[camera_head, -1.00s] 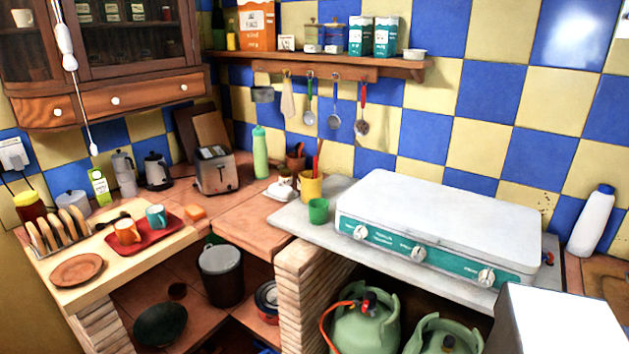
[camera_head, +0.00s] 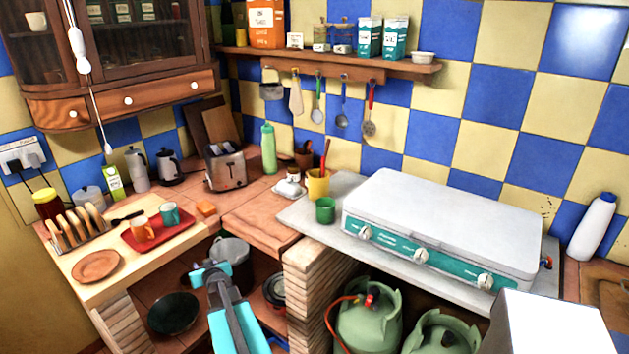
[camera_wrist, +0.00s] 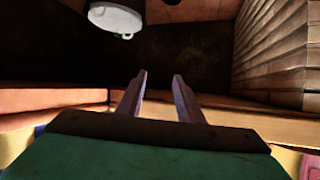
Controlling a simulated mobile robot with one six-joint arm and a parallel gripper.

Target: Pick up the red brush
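A thin red handle (camera_head: 325,156) stands upright in a yellow mug (camera_head: 317,186) on the counter, left of the stove. Its lower end is hidden in the mug, so I cannot tell whether it is the red brush. A red-handled utensil (camera_head: 370,112) also hangs from the wall rack, with a grey head like a slotted spoon. My gripper (camera_wrist: 160,77) is open and empty in the wrist view, with its two fingers apart. In the head view my teal arm reaches up in front of the open lower shelf, below and left of the mug.
A green cup (camera_head: 325,210) stands just in front of the yellow mug. The white stove (camera_head: 440,222) is to the right, the brick pillar (camera_head: 305,285) below. A red tray (camera_head: 160,232) with mugs, a toaster (camera_head: 226,168) and a green bottle (camera_head: 269,150) are left.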

